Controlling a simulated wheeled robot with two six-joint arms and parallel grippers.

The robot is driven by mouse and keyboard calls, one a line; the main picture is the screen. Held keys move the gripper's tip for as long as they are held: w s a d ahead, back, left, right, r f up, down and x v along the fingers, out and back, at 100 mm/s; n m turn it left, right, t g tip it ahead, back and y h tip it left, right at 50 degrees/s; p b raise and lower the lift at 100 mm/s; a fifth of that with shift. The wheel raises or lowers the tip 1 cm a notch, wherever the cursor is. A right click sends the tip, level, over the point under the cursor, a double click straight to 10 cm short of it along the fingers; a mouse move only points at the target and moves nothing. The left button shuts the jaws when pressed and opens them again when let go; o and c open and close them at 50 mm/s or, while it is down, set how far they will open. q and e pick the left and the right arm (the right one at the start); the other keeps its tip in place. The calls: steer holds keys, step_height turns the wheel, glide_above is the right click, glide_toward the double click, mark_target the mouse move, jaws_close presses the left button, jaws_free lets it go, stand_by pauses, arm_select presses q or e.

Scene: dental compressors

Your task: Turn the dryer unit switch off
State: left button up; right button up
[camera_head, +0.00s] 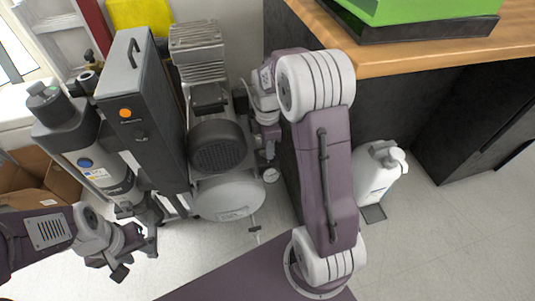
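A tall dark grey box, seemingly the dryer unit (152,90), stands left of centre. Its front carries an orange round light (125,113) and a small dark knob or switch (141,137) below it; its setting is too small to tell. My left gripper (138,257) is low at the left, in front of and below the box, with its fingers apart and nothing between them. My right gripper (268,145) is right of the compressor, pointing down and partly hidden by my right arm; its fingers are too unclear to read.
The compressor motor (217,146) and its light tank (228,197) stand right of the box. A grey cylinder (68,125) stands to its left, near a cardboard box (42,178). A wooden-topped counter (400,58) and white jug (376,172) are at the right. Floor at the lower right is clear.

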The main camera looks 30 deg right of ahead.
steer(key=shift+f, duration=0.2)
steer(key=shift+c, duration=0.3)
jaws_close()
steer(key=shift+r+m+p, duration=0.2)
steer(key=shift+m+p, duration=0.1)
steer(key=shift+p, duration=0.65)
steer(key=m+p, duration=0.6)
steer(key=p, duration=0.1)
steer(key=m+p, duration=0.6)
steer(key=p, duration=0.2)
steer(key=shift+s+a, duration=0.2)
steer(key=m+p, duration=0.2)
steer(key=m, duration=0.1)
steer(key=shift+a+f+m+p, duration=0.15)
steer(key=shift+m+p, duration=0.5)
steer(key=shift+m, duration=0.65)
